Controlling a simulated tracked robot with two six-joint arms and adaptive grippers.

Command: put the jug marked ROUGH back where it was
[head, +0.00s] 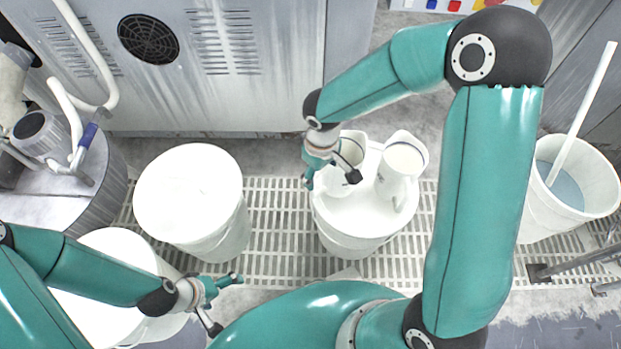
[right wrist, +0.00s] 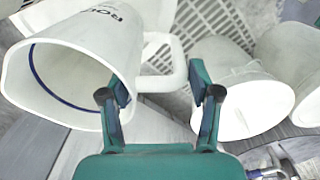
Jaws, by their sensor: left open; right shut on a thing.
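A white jug (head: 345,187) is at the left part of the white drum top (head: 345,222) in the head view. In the right wrist view the jug (right wrist: 70,60) fills the upper left, its open mouth facing the camera; lettering starting "RO" shows in part. My right gripper (head: 331,180) is shut on its handle, which lies between the fingers in the right wrist view (right wrist: 161,94). I cannot tell whether the jug touches the drum top. A second white jug (head: 404,160) stands to its right. My left gripper (head: 228,304) is open and empty at the lower left.
A closed white drum (head: 190,190) stands to the left, another white drum (head: 115,250) below it. A bucket of bluish liquid with a stick (head: 565,190) is at the right. A grey machine cabinet (head: 200,60) stands behind. Floor grating (head: 280,225) lies between.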

